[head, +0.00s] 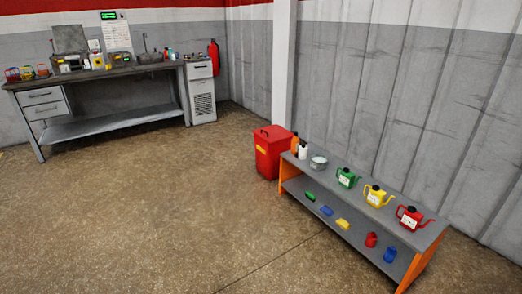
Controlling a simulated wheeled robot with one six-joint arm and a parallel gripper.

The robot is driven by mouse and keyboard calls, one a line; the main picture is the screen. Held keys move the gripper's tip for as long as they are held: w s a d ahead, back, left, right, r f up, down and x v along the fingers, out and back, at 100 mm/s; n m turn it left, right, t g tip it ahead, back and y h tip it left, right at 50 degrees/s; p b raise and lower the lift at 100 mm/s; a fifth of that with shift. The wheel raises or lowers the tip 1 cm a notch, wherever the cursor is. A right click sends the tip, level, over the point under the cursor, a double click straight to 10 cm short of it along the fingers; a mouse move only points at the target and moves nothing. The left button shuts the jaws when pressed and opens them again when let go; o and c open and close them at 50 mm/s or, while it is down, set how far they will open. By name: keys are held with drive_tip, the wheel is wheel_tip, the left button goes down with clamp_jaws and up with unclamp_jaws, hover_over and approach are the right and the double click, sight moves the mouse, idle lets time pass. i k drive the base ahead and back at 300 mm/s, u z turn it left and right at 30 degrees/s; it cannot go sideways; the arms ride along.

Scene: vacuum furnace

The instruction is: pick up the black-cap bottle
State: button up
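A small white bottle (303,151) with what looks like a dark cap stands upright at the far left end of the low bench's top. An orange-brown bottle (295,143) stands just behind and left of it; its cap is too small to make out. Both are far from me. My gripper is not in view.
The grey bench (328,178) with orange ends also holds a metal bowl (318,162) and green (346,178), yellow (376,196) and red (409,217) cans. Small coloured items lie on its lower shelf. A red bin (272,152) stands beside it. The floor is open.

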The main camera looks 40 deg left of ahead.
sight(302, 152)
drive_tip(key=u, duration=1.3)
